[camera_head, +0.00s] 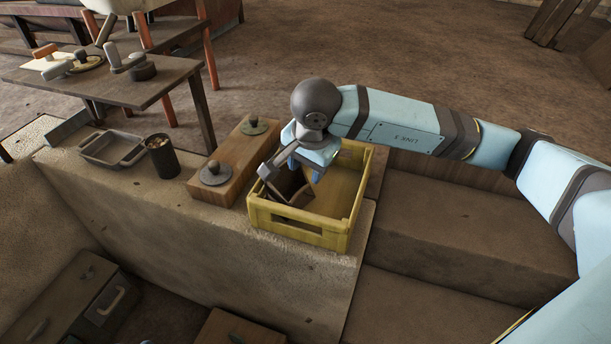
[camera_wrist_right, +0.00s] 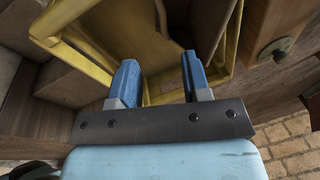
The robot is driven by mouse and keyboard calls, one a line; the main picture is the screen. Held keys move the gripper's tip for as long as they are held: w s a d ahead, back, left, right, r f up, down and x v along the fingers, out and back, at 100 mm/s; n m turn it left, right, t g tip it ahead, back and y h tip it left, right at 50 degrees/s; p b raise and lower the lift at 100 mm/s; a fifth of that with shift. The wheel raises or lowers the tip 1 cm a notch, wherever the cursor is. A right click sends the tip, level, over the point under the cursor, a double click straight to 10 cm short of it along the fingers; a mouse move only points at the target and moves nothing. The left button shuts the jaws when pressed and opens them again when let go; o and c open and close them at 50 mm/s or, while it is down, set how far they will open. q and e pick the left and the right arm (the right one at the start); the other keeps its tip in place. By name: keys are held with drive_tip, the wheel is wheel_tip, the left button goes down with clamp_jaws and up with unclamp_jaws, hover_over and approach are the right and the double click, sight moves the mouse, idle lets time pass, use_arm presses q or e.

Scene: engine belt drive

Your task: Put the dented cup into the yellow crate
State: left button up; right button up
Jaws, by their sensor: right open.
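The yellow crate (camera_head: 300,229) stands at the end of the stone ledge, and its rim also shows in the right wrist view (camera_wrist_right: 85,62). My right gripper (camera_head: 305,172) is over the crate, pointing down, with its blue fingers apart and nothing between them (camera_wrist_right: 159,75). A dark brown angular object (camera_head: 289,190) is in the left part of the crate; I cannot tell whether it is the dented cup. A dark upright cup (camera_head: 163,160) with small bits in it stands on the ledge left of the crate; no dent is clear on it. My left gripper is not in view.
A wooden block with round knobs (camera_head: 228,165) stands on the ledge close beside the crate. A shallow metal tray (camera_head: 112,150) lies farther left. A small table (camera_head: 115,84) with knobbed parts stands behind. Brown steps (camera_head: 460,250) lie right of the crate.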

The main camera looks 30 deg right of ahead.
drive_tip(key=s+a+m+g+y, duration=0.1)
drive_tip(key=s+a+g+y, duration=0.2)
drive_tip(key=s+a+y, duration=0.4)
drive_tip(key=s+a+m+g+y, duration=0.1)
drive_tip(key=s+a+g+y, duration=0.15)
drive_tip(key=s+a, duration=0.45)
drive_tip(key=a+r+m+t+y, duration=0.55)
drive_tip(key=r+m+y, duration=0.25)
drive_tip(key=m+y, duration=0.75)
drive_tip(key=w+d+f+m+t+h, duration=0.1)
drive_tip(key=d+f+m+t+h, duration=0.3)
drive_tip(key=m, duration=0.7)
drive_tip(key=w+d+f+m+t+h, duration=0.1)
drive_tip(key=f+m+t+h, duration=0.2)
drive_tip(key=m+t+h, duration=0.6)
drive_tip(key=w+d+f+m+t+h, duration=0.1)
drive_tip(key=d+f+m+t+h, duration=0.25)
drive_tip(key=m, duration=0.95)
drive_tip(key=s+d+f+m+g+h, duration=0.1)
drive_tip(key=s+f+m+g, duration=0.3)
drive_tip(key=f, duration=0.5)
drive_tip(key=shift+s+d+f+m+g+h, duration=0.2)
drive_tip(key=shift+m+g+h, duration=0.45)
drive_tip(key=shift+m, duration=0.6)
